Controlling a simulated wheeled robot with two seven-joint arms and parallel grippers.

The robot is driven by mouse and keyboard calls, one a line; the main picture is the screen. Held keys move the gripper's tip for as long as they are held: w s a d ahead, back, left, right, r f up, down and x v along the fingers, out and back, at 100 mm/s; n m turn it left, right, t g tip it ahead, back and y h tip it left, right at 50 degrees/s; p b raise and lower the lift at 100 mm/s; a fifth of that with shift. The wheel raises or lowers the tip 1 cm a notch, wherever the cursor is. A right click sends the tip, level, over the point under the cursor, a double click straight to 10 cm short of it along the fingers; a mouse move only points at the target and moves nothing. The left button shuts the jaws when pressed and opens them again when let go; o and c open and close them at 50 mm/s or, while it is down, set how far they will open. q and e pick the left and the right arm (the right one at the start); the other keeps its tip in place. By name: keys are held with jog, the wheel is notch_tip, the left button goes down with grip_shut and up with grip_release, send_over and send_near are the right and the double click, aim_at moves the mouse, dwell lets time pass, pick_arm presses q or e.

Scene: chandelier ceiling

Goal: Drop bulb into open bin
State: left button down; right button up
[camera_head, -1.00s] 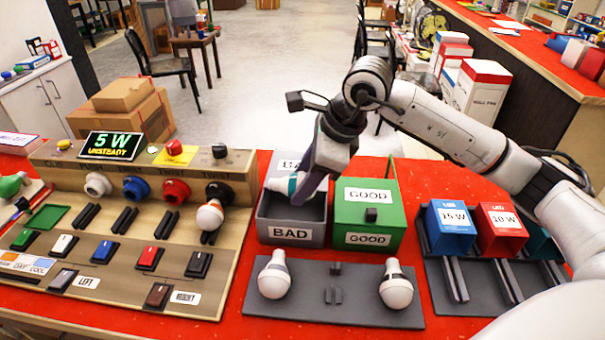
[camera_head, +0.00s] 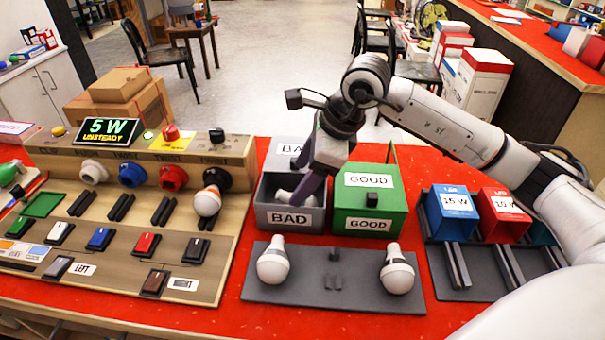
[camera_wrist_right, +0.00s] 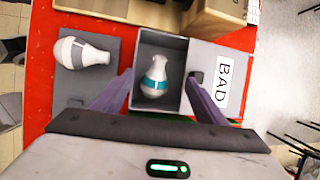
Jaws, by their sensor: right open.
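A white bulb with a teal band lies in the open grey BAD bin (camera_head: 262,215), as the right wrist view shows the bulb (camera_wrist_right: 155,78) on the bin floor. In the head view its pale body (camera_head: 284,195) is partly hidden by the bin's front wall and my gripper. My right gripper (camera_head: 304,186) is open over that bin, its fingers apart on either side of the bulb in the right wrist view (camera_wrist_right: 161,85). The bin's lid (camera_wrist_right: 222,80) is open. My left gripper is not in view.
The green GOOD bin (camera_head: 370,205) stands right beside the BAD bin. Two white bulbs (camera_head: 272,264) (camera_head: 397,272) rest on a grey tray (camera_head: 330,302) in front. A tester panel (camera_head: 120,250) is at left, with a bulb (camera_head: 207,201) in its socket. Blue and red boxes (camera_head: 455,216) stand at right.

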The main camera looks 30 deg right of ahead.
jog(key=v, duration=1)
jog(key=shift+b, duration=0.3)
jog(key=shift+r, duration=0.1)
jog(key=shift+s, duration=0.1)
